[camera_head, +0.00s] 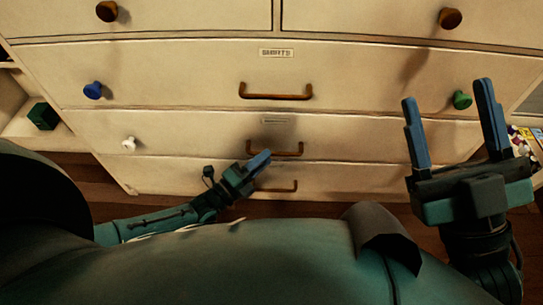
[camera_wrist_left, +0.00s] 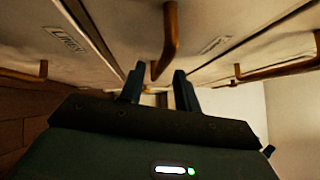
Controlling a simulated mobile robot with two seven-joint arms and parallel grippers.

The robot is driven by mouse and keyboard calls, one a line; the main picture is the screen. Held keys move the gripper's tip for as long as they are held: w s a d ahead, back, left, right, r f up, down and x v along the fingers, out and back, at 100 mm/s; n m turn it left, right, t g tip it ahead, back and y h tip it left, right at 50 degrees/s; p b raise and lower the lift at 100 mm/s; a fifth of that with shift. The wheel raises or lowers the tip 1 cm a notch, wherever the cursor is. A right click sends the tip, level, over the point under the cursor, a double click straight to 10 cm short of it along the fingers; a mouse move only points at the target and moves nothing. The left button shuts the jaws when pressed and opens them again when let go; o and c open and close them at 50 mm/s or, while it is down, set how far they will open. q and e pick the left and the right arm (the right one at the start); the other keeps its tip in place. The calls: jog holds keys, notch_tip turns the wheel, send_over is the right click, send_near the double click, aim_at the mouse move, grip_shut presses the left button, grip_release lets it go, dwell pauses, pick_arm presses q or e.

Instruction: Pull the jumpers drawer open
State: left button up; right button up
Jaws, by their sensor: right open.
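The pale chest of drawers (camera_head: 190,75) fills the head view; its drawers look shut. One drawer is labelled "SHORTS" (camera_head: 277,53). The labels below are too small or blurred to read, so I cannot tell which drawer is jumpers. My left gripper (camera_head: 262,163) is at the handle (camera_head: 275,151) of the drawer below shorts. In the left wrist view its fingers (camera_wrist_left: 158,80) are apart, with that bar handle (camera_wrist_left: 168,45) between them; contact is unclear. My right gripper (camera_head: 450,125) is open and empty, in front of the chest at the right.
The bottom drawer has its own bar handle (camera_head: 276,187), close below my left gripper. The shorts handle (camera_head: 276,92) is above. Blue (camera_head: 93,91), white (camera_head: 129,144) and green (camera_head: 462,100) knobs stick out from the fronts. Wooden floor (camera_head: 100,182) shows below.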

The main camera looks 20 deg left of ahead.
aim_at(295, 135)
pick_arm(q)
jog(key=shift+b+x, duration=0.4)
jog(key=shift+x, duration=1.35)
grip_shut()
